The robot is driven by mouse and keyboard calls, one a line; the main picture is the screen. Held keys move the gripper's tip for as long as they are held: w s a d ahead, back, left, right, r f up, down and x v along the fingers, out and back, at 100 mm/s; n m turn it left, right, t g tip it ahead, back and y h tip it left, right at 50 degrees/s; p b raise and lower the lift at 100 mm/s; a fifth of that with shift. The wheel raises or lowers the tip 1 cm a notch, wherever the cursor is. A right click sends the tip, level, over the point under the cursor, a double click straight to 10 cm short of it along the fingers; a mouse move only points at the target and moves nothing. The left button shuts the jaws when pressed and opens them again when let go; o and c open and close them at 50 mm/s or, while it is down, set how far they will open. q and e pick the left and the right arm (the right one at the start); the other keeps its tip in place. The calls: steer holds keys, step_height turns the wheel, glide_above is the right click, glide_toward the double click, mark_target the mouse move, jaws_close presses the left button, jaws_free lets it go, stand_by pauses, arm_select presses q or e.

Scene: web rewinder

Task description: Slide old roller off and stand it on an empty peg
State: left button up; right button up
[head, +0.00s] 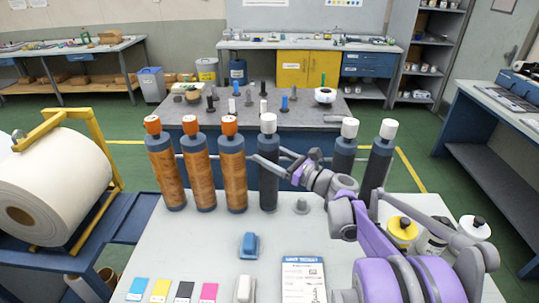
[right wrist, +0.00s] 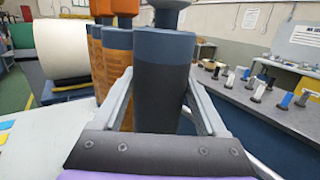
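My right gripper (head: 266,162) reaches in from the right, its fingers on either side of a dark roller (head: 268,190) with a white cap. This roller stands upright, its foot level with its neighbours. The right wrist view shows the same roller (right wrist: 160,95) between the fingers; whether they press on it I cannot tell. A short grey empty peg (head: 301,206) sticks up just right of it. Two more dark rollers (head: 343,155) (head: 380,155) stand further right, partly behind my arm. Three brown rollers (head: 166,175) (head: 200,175) (head: 232,175) with orange caps stand left. My left gripper is not in view.
A large white web roll (head: 60,180) in a yellow frame stands at the left. The near table (head: 200,250) holds a blue block (head: 249,245), coloured cards and a sheet (head: 303,280). Yellow, dark and white-topped containers (head: 401,232) sit at the right. A grey bench (head: 350,110) with small items is behind.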

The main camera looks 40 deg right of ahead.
steer(key=o, duration=0.4)
steer(key=shift+c, duration=0.2)
steer(key=shift+s, duration=0.1)
steer(key=r+v, duration=0.1)
steer(key=v, duration=0.9)
steer(key=shift+s+f, duration=0.3)
steer(key=shift+f, duration=0.25)
steer(key=shift+d, duration=0.15)
